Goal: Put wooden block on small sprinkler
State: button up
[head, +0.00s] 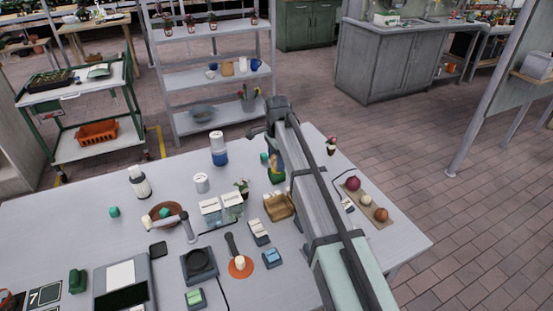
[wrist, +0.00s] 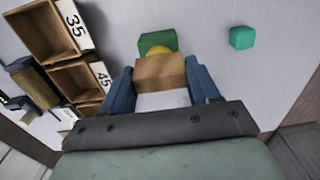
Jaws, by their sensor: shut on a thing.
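In the wrist view, my gripper (wrist: 160,84) is shut on a brown wooden block (wrist: 158,68), held between its two blue fingers. Just beyond the block is a green item with a yellow round part (wrist: 157,45), which looks like the small sprinkler. The block overlaps its near edge in this view, and I cannot tell whether they touch.
A teal cube (wrist: 242,38) lies on the table to the right in the wrist view. Open wooden boxes (wrist: 42,42) marked with numbers stand at left. In the head view, a wooden tray with round items (head: 367,201) lies right of my arm. Bottles and devices crowd the left.

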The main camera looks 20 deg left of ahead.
jog(key=o, duration=1)
jog(key=shift+f, duration=0.1)
notch_tip(320, 180, up, 12)
jog(key=shift+r, duration=0.15)
